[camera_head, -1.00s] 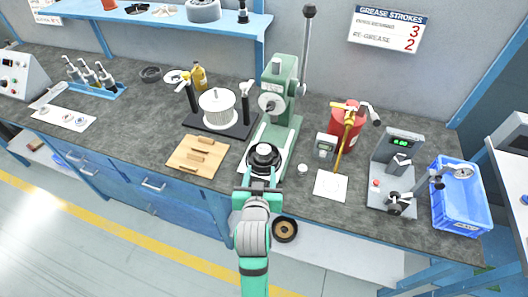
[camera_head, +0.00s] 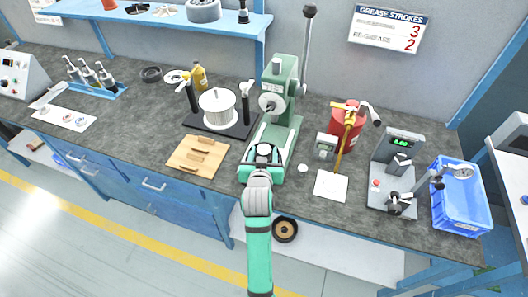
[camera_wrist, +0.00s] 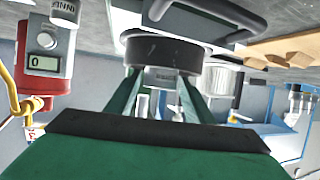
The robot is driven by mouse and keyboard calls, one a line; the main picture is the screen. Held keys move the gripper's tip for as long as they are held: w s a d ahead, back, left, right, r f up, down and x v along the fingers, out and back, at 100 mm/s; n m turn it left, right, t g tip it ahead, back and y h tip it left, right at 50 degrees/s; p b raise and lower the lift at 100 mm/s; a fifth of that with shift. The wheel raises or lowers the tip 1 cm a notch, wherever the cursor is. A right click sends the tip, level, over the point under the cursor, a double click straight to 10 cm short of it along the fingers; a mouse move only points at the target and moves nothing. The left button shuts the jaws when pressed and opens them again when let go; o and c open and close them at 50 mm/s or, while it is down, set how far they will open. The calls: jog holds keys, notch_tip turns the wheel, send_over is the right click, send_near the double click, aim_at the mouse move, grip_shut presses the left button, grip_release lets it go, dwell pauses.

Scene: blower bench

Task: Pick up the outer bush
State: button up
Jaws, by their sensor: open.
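A black ring-like part (camera_head: 264,149), which looks like the outer bush, sits at the base of the green press. My gripper (camera_head: 262,163) is right at its near side and hides most of it. In the wrist view the dark round part (camera_wrist: 165,50) stands in front of my gripper (camera_wrist: 160,85), its side facing me. The two green fingers are apart, with their tips close to its left and right sides. I cannot tell whether they touch it. Its lower contact with the press is hidden.
The green press (camera_head: 280,95) with its tall lever rises just behind my gripper. A wooden tray (camera_head: 198,157) lies to the left. A small gauge (camera_head: 325,146), a red grease canister (camera_head: 345,118) and a white sheet (camera_head: 331,186) are to the right.

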jog(key=shift+w+f, duration=0.3)
jog(key=shift+w, duration=0.3)
jog(key=c, duration=1)
jog(key=shift+r, duration=0.2)
